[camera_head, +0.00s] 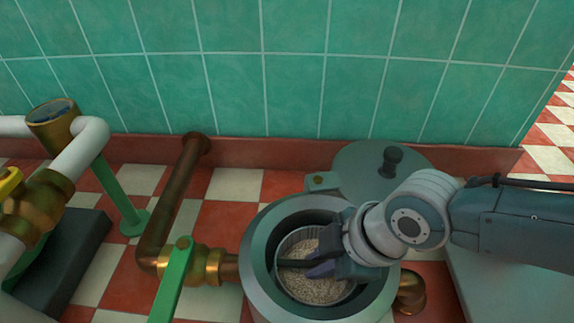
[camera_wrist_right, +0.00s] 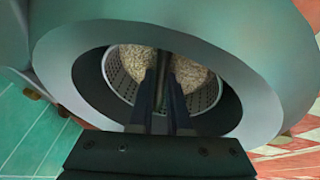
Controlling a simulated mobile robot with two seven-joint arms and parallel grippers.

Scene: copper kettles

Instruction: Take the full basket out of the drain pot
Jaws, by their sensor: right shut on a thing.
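The drain pot (camera_head: 258,230) is a wide grey-green metal vessel with a thick rim, standing open on the floor. The basket (camera_head: 297,237) sits inside it and holds pale grain (camera_head: 318,291). The right wrist view shows the basket's perforated wall (camera_wrist_right: 121,80) and grain on both sides of a thin bar. My right gripper (camera_head: 312,266) reaches into the pot from the right. Its fingers, also seen in the right wrist view (camera_wrist_right: 163,90), are shut on the basket's bar handle (camera_head: 290,263). The gripper hides part of the basket. My left gripper is out of view.
The pot's round lid (camera_head: 365,172), with a black knob, is raised behind the pot. A copper pipe (camera_head: 170,215) with a green valve lever (camera_head: 172,280) joins the pot's left side. A green tiled wall (camera_head: 290,80) stands close behind.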

